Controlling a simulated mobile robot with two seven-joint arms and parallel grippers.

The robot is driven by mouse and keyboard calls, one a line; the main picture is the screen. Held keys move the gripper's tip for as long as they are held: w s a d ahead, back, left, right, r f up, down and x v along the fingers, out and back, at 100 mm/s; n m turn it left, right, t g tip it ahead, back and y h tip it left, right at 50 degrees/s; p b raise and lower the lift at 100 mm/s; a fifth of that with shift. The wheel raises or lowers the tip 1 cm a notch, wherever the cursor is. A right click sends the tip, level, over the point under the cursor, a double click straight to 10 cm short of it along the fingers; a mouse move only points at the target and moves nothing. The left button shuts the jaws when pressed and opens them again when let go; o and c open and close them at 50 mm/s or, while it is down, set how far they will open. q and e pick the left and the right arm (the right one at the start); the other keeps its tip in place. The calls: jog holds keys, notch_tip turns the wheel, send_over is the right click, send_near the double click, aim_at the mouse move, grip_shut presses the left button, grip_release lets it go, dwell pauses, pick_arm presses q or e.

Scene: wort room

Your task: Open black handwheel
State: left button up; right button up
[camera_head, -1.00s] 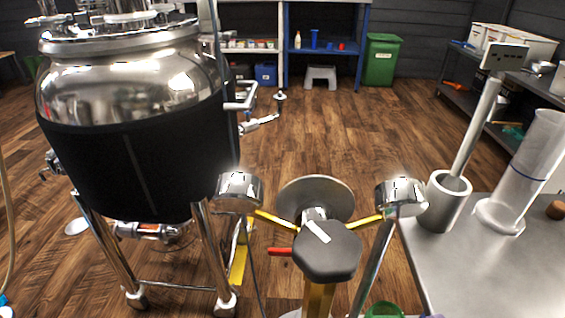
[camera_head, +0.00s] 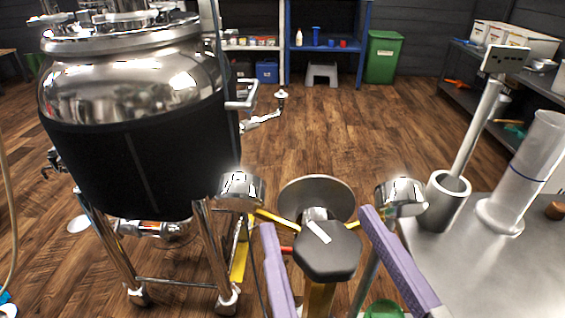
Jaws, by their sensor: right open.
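The black handwheel (camera_head: 328,254) is a dark, rounded, many-sided knob with a white mark on top, low in the middle of the head view. My right gripper (camera_head: 319,220) comes in from the bottom edge with two purple-padded fingers spread wide. One finger is left of the handwheel and the other is right of it, with visible gaps on both sides. It is open and holds nothing. I cannot tell how its height compares with the knob's. My left gripper is not in view.
A round metal disc (camera_head: 316,196) is behind the handwheel, with chrome cylinders (camera_head: 241,188) on either side. A red handle (camera_head: 287,249) is by the left finger. A steel vessel (camera_head: 135,110) stands left. A metal table (camera_head: 470,270) with a clear cylinder (camera_head: 534,165) is right.

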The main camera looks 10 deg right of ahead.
jog(key=c, duration=1.3)
jog(key=n+y, duration=0.1)
jog(key=y, duration=0.1)
jog(key=shift+n+y, duration=0.3)
jog(key=shift+c, duration=0.2)
jog(key=shift+n+g+y, duration=0.3)
jog(key=shift+n+y, duration=0.5)
jog(key=shift+y, duration=0.4)
jog(key=shift+n+g+y+b, duration=0.4)
jog(key=shift+n+y+b, duration=0.25)
jog(key=shift+y, duration=0.35)
jog(key=o, duration=1.3)
jog(key=shift+o, duration=0.2)
jog(key=v, duration=1)
jog(key=shift+b, duration=0.45)
